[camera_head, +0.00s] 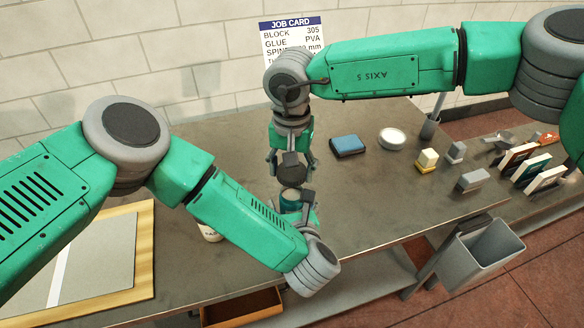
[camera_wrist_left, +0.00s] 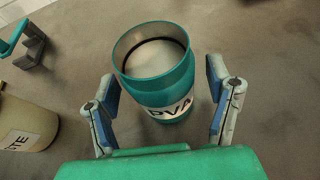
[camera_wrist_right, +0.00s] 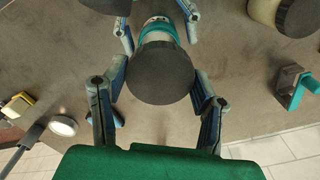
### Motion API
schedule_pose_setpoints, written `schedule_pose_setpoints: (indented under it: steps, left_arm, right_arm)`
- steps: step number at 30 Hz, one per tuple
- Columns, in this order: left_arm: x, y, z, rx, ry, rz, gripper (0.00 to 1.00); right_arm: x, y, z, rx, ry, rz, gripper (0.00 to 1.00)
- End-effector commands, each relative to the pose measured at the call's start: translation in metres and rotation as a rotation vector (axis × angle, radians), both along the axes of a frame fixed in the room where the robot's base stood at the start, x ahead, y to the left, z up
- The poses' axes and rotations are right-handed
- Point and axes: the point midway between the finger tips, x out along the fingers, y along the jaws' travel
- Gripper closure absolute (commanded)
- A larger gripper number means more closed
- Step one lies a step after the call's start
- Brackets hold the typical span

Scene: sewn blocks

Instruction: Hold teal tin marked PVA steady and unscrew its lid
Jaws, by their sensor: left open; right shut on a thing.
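The teal tin marked PVA (camera_wrist_left: 160,88) stands upright on the bench with its top open and pale contents showing inside. It also shows in the head view (camera_head: 290,197), partly hidden by the grippers. My left gripper (camera_wrist_left: 161,78) is open, with one finger on either side of the tin and visible gaps to its wall. My right gripper (camera_wrist_right: 160,76) is shut on the dark round lid (camera_wrist_right: 160,73). In the head view the lid (camera_head: 292,169) is above the tin, apart from it.
A cream tin (camera_wrist_left: 24,124) with a partly readable label stands beside the teal tin. A teal fixture (camera_wrist_right: 292,88) is nearby. A blue pad (camera_head: 347,146), a white round dish (camera_head: 391,138) and small blocks (camera_head: 427,158) lie to the right. A grey bin (camera_head: 483,250) hangs at the edge.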

Motion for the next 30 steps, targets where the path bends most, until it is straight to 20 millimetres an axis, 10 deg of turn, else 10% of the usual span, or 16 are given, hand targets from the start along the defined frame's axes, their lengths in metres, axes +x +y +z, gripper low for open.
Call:
schedule_pose_setpoints:
  steps: [16, 30]
  left_arm:
    - [-0.090, -0.016, 0.036, -0.001, 0.006, -0.002, 0.27]
    - [-0.106, -0.018, 0.043, 0.000, 0.003, 0.000, 0.27]
  right_arm:
    - [0.000, 0.000, 0.000, 0.000, 0.000, 0.000, 0.81]
    - [0.000, 0.000, 0.000, 0.000, 0.000, 0.000, 0.81]
